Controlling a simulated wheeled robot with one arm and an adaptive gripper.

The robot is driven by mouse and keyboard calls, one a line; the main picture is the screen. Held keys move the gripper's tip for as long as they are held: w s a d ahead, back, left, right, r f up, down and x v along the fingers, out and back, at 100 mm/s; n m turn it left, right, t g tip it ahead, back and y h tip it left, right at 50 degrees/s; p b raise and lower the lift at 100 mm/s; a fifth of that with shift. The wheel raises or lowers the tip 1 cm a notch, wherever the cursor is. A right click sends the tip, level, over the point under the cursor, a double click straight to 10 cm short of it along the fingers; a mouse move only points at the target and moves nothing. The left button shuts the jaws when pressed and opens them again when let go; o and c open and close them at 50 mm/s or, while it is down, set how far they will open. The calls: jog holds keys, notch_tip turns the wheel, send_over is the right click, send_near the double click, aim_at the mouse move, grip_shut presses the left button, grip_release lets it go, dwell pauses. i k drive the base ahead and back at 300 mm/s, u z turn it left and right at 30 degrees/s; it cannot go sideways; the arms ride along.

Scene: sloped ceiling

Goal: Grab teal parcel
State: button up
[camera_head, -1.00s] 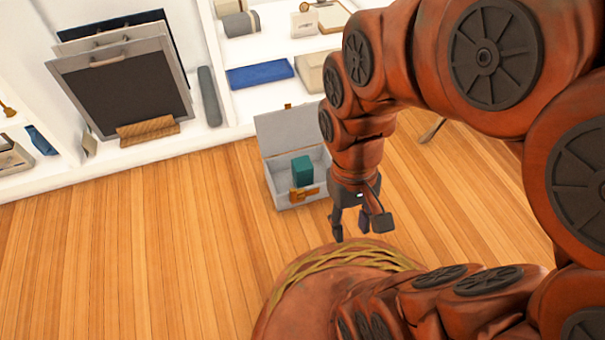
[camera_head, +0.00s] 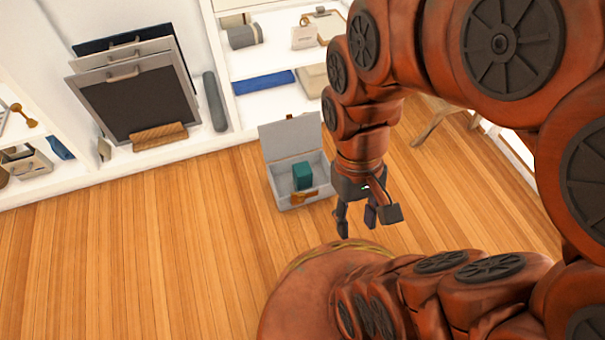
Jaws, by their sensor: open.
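The teal parcel (camera_head: 302,176) is a small upright block inside an open light-grey box (camera_head: 281,188) on the wooden floor. The box's lid (camera_head: 290,138) stands raised at the back, and a brown-orange clasp (camera_head: 304,197) shows at its front. My gripper (camera_head: 357,226) points down, open and empty, to the right of the box and nearer to me. It is apart from the parcel. My arm passes close to the box's right side in the picture. The parcel's lower part is hidden by the box's front wall.
White shelves (camera_head: 270,108) with a blue flat item (camera_head: 264,82) and a grey roll (camera_head: 244,35) stand behind the box. The wooden floor (camera_head: 150,240) left of the box is clear.

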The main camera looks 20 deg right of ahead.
aim_at(302, 173)
jog(key=u, duration=2.45)
jog(key=k, duration=1.15)
jog(key=z, duration=1.1)
